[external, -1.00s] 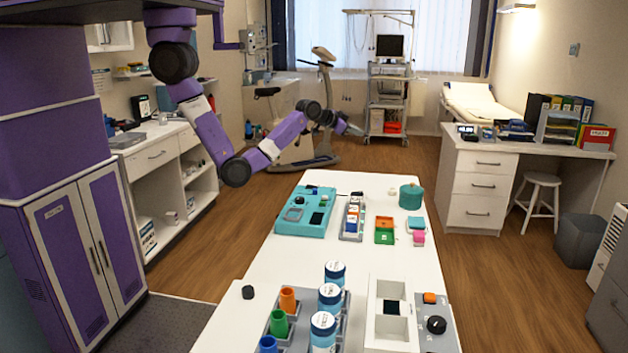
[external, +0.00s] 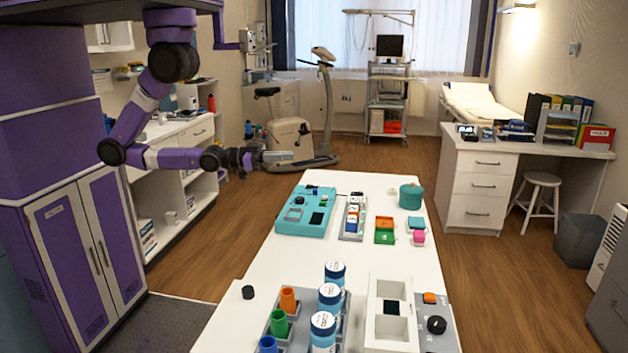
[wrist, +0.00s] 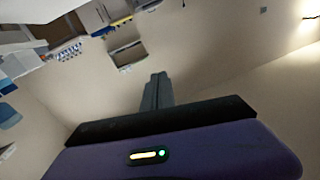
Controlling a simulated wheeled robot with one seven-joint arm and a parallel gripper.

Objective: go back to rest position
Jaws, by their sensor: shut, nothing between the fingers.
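In the wrist view my gripper (wrist: 158,82) shows as two dark fingers side by side, shut and empty. Behind the fingers, the wrist view shows a plain wall tilted by the camera angle.
A white counter (external: 205,133) stands behind my arm. An exercise bike (external: 290,135) stands at the back. Open floor lies between counter and table.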

